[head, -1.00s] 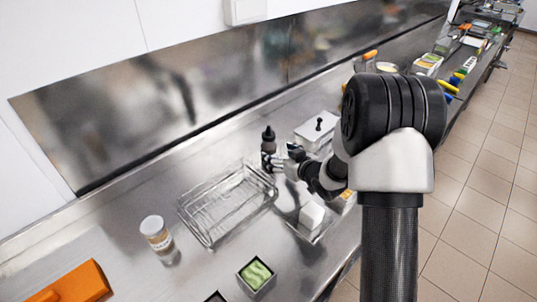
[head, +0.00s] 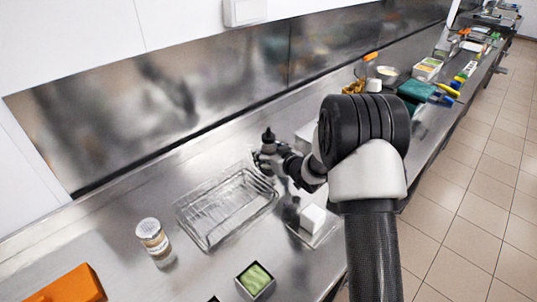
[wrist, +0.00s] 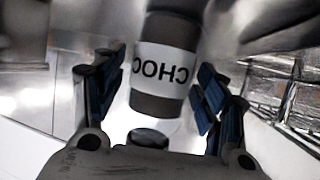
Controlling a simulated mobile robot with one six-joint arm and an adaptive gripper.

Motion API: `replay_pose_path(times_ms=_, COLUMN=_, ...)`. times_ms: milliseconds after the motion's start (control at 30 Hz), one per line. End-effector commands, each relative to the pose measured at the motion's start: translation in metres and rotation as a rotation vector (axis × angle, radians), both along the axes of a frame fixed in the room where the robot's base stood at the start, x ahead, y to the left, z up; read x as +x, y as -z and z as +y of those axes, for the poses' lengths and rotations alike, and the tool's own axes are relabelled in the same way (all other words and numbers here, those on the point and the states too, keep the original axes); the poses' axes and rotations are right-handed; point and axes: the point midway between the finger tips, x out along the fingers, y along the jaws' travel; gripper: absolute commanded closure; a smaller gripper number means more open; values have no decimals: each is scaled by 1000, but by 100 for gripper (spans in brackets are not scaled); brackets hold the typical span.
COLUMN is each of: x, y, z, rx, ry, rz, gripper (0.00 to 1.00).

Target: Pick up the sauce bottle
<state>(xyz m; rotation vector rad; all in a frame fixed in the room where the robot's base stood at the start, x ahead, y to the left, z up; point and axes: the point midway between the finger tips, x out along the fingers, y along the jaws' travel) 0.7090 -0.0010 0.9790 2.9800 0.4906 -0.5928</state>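The sauce bottle (head: 268,135) is dark with a pointed black top and stands upright on the steel counter, behind the wire basket. In the wrist view the bottle (wrist: 163,62) appears upside down, with a white label reading "CHOC". My gripper (head: 266,158) is at the bottle and hides its lower part in the head view. In the wrist view my gripper (wrist: 155,68) has its blue-padded fingers on both sides of the bottle. A narrow gap shows on the left; contact on the right is unclear. The fingers look open around it.
The wire basket (head: 182,215) lies just in front of the bottle. A labelled jar (head: 152,238), an orange item (head: 70,287) and a green-filled container (head: 255,279) stand nearer. A white block (head: 312,217) sits below my arm.

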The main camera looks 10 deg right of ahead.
Motion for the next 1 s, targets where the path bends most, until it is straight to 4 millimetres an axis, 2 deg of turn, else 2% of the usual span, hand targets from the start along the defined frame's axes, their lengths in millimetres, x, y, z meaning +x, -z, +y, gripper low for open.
replay_pose_path(times_ms=67, x=0, y=0, z=0, rx=0, ry=0, rz=0, gripper=42)
replay_pose_path(times_ms=600, x=0, y=0, z=0, rx=0, ry=0, rz=0, gripper=78)
replay_pose_path(times_ms=867, x=0, y=-2, z=0, rx=0, ry=0, rz=-2, gripper=78)
replay_pose_path(times_ms=1000, x=0, y=-10, z=0, rx=-1, ry=-1, rz=-3, gripper=78)
